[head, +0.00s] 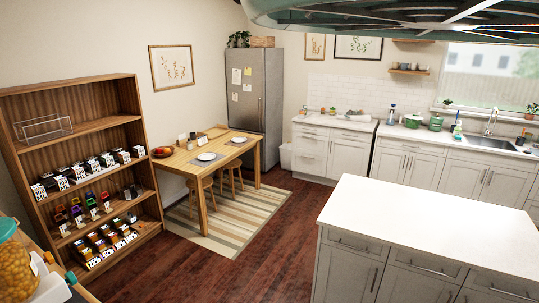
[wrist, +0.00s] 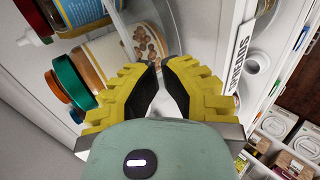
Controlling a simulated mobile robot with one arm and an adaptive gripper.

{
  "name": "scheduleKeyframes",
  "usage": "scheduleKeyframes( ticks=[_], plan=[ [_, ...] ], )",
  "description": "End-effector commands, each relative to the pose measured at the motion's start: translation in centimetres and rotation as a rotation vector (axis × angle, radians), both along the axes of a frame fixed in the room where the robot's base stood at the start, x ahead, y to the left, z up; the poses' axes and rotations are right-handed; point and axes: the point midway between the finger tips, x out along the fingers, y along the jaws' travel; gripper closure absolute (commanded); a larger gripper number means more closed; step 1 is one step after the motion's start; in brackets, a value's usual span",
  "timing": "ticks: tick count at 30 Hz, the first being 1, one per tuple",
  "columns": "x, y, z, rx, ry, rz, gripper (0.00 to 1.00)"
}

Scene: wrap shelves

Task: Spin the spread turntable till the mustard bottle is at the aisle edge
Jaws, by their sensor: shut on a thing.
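In the wrist view my gripper (wrist: 160,72), with yellow and black fingers, is closed at the white spread turntable (wrist: 120,112). A clear upright panel (wrist: 122,32) runs down towards the fingertips. The exact spot of contact is hidden behind the fingers. Left of the fingers is a jar with a tan picture label (wrist: 105,55). A yellow and blue labelled container (wrist: 80,12) is cut off at the top. I cannot tell which item is the mustard bottle. The head view does not show my gripper.
A white shelf-edge label strip (wrist: 238,50) is close right of the fingers. Boxed goods (wrist: 275,125) stand lower right. In the head view, a jar of orange contents (head: 12,265) stands at lower left, near a wooden shelf unit (head: 75,88).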

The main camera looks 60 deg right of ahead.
Motion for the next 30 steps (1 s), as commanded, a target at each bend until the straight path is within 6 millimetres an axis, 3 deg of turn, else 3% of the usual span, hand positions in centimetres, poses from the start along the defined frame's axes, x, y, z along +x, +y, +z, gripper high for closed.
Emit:
scheduleKeyframes(
  ticks=[7, 19, 30],
  plan=[
    [0.1, 0.1, 0.1, -0.002, -0.001, -0.003, 1.00],
    [0.0, 2.1, 0.1, -0.002, -0.002, -0.003, 1.00],
    [0.0, 2.2, -0.1, -0.004, 0.001, -0.005, 1.00]
  ],
)
